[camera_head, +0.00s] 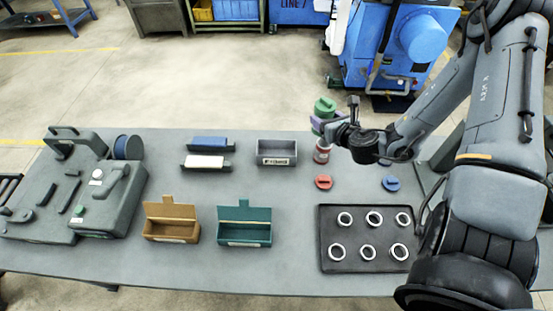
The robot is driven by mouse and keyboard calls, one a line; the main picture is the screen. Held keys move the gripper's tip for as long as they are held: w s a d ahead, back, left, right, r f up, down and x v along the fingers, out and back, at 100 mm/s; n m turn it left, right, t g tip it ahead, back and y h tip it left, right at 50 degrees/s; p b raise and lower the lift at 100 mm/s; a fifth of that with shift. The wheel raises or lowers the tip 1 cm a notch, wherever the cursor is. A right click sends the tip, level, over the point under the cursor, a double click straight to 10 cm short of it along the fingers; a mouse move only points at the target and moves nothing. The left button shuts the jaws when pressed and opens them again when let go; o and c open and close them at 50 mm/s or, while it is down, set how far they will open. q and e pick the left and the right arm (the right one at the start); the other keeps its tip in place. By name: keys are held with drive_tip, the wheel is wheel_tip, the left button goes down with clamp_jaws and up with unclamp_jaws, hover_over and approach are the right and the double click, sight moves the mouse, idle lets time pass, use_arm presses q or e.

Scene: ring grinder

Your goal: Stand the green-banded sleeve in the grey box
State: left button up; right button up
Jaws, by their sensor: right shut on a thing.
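The green-banded sleeve (325,107) shows as a green cylinder at the left tip of my right gripper (337,123). This gripper is shut on it and holds it up over the back edge of the table, right of the grey box. The fingers hide part of the sleeve. The grey box (277,159) stands at the table's back, open at the top and empty as far as I can see, with a label on its front. My left gripper is not in view.
A purple piece (316,124) and a red-and-white sleeve (322,152) are close below the gripper. Red (323,182) and blue (391,184) knobbed pieces lie in front. A black tray (335,257) carries several rings. Brown (172,228) and teal (244,232) boxes stand front left.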

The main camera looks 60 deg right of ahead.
drive_tip(key=shift+w+a+f+b, duration=0.25)
drive_tip(key=shift+w+f+b, duration=1.65)
drive_tip(key=shift+f, duration=1.2)
drive_tip(key=shift+w+a+f+b, duration=0.3)
drive_tip(key=shift+w+f+b, duration=1.55)
drive_tip(key=shift+f, duration=1.25)
drive_tip(key=shift+w+a+f+b, duration=0.25)
drive_tip(key=shift+w+f+b, duration=1.65)
drive_tip(key=shift+f, duration=1.2)
drive_tip(key=shift+w+r, duration=0.1)
drive_tip(key=shift+w, duration=0.1)
drive_tip(key=shift+p, duration=0.3)
drive_tip(key=shift+f+b, duration=0.65)
drive_tip(key=shift+b, duration=0.05)
drive_tip(key=o, duration=0.9)
